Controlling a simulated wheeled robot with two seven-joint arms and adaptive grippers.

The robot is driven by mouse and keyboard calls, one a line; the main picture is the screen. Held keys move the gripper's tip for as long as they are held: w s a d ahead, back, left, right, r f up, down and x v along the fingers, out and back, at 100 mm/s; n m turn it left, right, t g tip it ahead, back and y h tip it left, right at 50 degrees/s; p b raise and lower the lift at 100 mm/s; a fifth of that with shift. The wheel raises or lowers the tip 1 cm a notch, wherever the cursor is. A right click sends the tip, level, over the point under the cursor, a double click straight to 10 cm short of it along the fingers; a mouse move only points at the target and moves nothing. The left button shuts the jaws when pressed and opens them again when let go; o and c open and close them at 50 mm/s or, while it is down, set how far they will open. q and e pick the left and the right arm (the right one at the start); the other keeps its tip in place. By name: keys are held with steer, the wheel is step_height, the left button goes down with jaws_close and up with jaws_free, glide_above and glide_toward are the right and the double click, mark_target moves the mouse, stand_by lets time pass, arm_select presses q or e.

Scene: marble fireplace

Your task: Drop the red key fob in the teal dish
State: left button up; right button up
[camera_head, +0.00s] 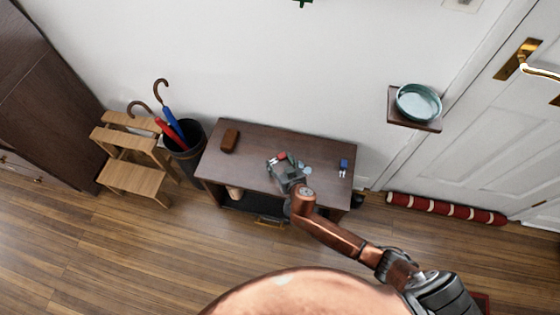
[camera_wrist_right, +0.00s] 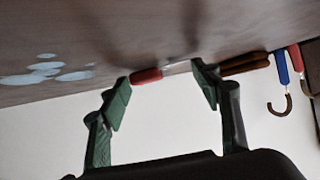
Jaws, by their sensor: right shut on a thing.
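The red key fob (camera_head: 282,156) is at my right gripper (camera_head: 280,160), over the dark wooden table. The teal dish (camera_head: 419,103) is round and looks empty. It sits on a small brown wall shelf (camera_head: 398,120), right of and above the table in the head view. My left gripper is not in view.
On the table (camera_head: 255,137) are a brown case (camera_head: 230,140), a blue key fob (camera_head: 343,164) and pale blue spots (camera_wrist_right: 60,74). A black umbrella bin (camera_head: 190,165) and a wooden step stool (camera_head: 130,177) stand left. A white door (camera_head: 510,135) is at right.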

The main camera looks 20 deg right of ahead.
steer(key=shift+f, duration=0.15)
steer(key=o, duration=1.2)
